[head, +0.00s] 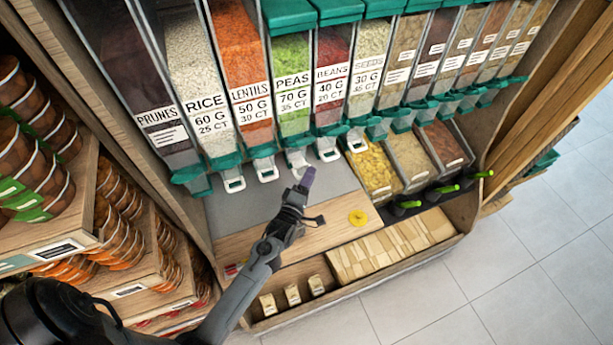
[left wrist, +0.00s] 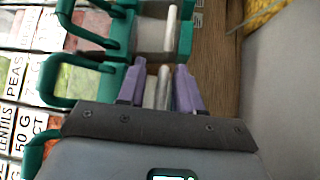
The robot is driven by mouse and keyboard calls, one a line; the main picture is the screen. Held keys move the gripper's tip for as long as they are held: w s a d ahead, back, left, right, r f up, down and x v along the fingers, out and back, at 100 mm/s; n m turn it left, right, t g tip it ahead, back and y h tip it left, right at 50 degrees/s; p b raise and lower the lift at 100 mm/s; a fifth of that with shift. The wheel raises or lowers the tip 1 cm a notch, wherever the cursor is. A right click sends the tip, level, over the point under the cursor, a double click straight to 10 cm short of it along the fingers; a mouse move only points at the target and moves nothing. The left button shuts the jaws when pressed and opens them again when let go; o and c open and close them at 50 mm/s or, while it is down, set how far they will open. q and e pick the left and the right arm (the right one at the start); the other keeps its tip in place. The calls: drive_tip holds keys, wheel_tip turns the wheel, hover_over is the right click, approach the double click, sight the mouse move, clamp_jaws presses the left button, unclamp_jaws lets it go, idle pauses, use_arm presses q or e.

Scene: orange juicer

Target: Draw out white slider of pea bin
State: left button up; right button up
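The pea bin (head: 291,98) has a clear front full of green peas and a PEAS label. It stands in the dispenser row between lentils and beans. Its white slider (head: 298,163) is under the teal outlet, partly hidden by my left gripper (head: 306,178). In the left wrist view, the purple fingers of my left gripper (left wrist: 159,86) stand apart on both sides of the white slider (left wrist: 151,93). I cannot tell whether either finger touches it. My right gripper is not in view.
The neighbouring lentils slider (head: 266,170) and beans slider (head: 328,150) hang close on both sides. A grey shelf (head: 240,206) lies below, with a yellow disc (head: 357,217) on its wooden front edge. Open bins (head: 374,172) with green-handled scoops are to the right.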

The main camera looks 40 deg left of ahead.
use_arm(q)
drive_tip(key=shift+s+a, duration=0.1)
drive_tip(key=shift+a, duration=0.05)
drive_tip(key=p+v, duration=0.4)
drive_tip(key=v, duration=0.6)
drive_tip(key=shift+s, duration=0.35)
